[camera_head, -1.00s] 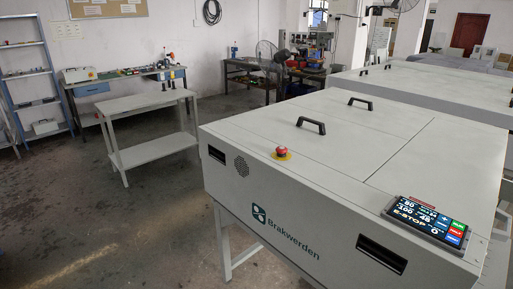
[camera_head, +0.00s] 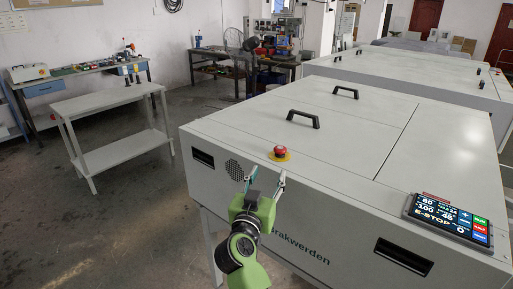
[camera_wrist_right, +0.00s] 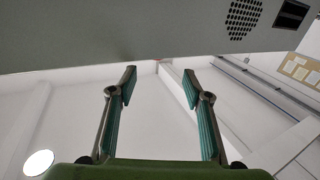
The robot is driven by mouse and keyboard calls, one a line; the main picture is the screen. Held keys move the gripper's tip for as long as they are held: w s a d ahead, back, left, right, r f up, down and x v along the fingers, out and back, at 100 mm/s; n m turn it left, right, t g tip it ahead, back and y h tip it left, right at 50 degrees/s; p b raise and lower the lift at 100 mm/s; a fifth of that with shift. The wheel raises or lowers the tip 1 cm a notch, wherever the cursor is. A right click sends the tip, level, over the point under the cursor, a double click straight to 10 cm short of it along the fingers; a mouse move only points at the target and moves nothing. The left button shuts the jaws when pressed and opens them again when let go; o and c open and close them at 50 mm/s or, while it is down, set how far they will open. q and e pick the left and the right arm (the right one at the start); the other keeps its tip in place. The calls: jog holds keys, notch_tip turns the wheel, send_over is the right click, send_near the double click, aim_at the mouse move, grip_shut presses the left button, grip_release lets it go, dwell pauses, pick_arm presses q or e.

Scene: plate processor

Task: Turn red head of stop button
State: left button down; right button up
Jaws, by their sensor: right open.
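My left gripper is not in view.
A control panel (camera_head: 448,218) on the processor's right reads E-STOP. Black handles (camera_head: 303,118) rise from the lid behind the button. A grey table (camera_head: 100,104) stands to the left, with clear floor (camera_head: 130,225) in front of it.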

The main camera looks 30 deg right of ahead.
aim_at(278, 153)
jog(key=x, duration=1.3)
jog(key=shift+d+r+p, duration=0.3)
jog(key=shift+d+p, duration=0.1)
jog(key=shift+d, duration=0.05)
jog(key=c, duration=1.1)
